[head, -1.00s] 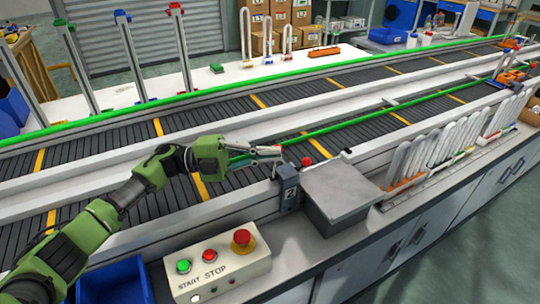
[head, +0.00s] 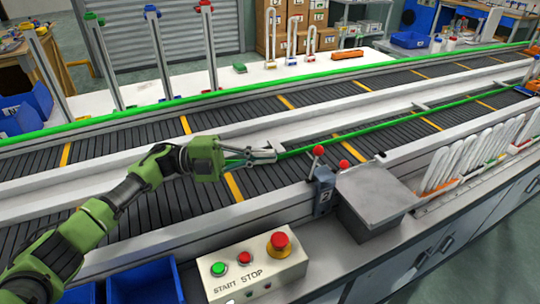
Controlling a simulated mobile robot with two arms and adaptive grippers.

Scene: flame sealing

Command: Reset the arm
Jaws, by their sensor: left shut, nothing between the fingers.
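My left arm comes in from the left of the head view, green and black. Its gripper (head: 262,156) is shut and empty, above the near conveyor belt (head: 290,178). The gripper is left of a small dark post (head: 322,190) marked 2, with a red ball-topped lever (head: 318,151), and stands apart from it. A grey metal box (head: 375,196) with another red knob sits right of the post. My right gripper is not in view.
A control box (head: 252,268) with start, stop and emergency buttons stands at the front. Blue bins (head: 145,283) lie at the lower left. White tubes in racks (head: 470,160) line the right. A green rail (head: 150,113) runs along the far belt.

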